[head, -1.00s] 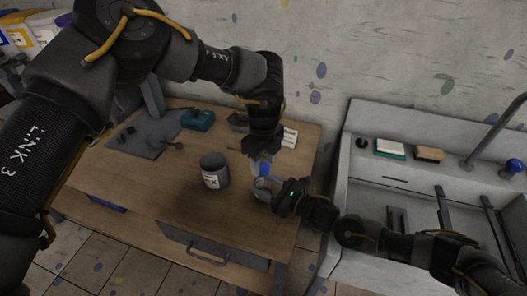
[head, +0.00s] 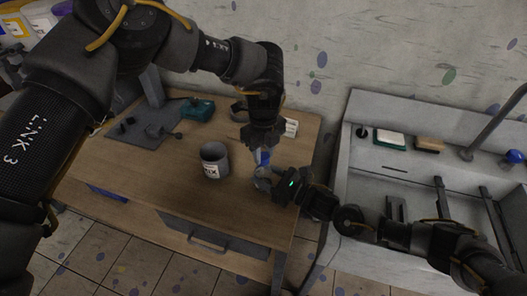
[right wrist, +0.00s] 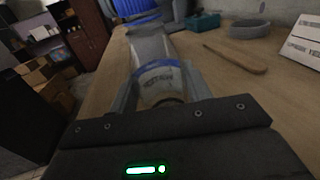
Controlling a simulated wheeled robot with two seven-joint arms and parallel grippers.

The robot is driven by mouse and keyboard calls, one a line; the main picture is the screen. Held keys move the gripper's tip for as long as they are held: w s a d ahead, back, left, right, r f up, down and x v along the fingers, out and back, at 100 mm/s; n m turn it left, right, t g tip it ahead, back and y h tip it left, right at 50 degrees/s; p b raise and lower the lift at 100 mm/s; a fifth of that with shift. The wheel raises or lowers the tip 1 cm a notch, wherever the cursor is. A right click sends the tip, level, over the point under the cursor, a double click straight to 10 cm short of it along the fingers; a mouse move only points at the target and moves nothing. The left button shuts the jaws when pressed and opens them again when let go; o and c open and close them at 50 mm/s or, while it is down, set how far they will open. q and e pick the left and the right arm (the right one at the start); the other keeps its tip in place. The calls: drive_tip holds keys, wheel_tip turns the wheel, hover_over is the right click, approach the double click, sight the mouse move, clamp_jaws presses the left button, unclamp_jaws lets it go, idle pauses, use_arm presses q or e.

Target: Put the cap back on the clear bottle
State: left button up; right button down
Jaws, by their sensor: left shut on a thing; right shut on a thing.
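The clear bottle (head: 261,180) is in the head view near the table's right side, partly hidden by my right gripper (head: 272,181). That gripper is shut around the bottle from the right. In the right wrist view the bottle (right wrist: 160,77) shows a printed label with a blue band between the two fingers. My left gripper (head: 263,148) points down from above and is shut on the blue cap (head: 263,158). The cap is directly over the bottle's top. Blue also shows at the top edge of the right wrist view. I cannot tell whether cap and bottle touch.
A grey labelled cup (head: 214,161) stands left of the bottle on the wooden table (head: 170,190). A dark mat (head: 146,127), a teal box (head: 198,107) and a white card (head: 291,127) are farther back. A sink (head: 390,190) is to the right.

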use_arm(q)
drive_tip(key=m, duration=1.9)
drive_tip(key=shift+f, duration=0.1)
drive_tip(key=o, duration=1.1)
drive_tip(key=shift+o, duration=0.2)
wheel_tip(320, 180, up, 12)
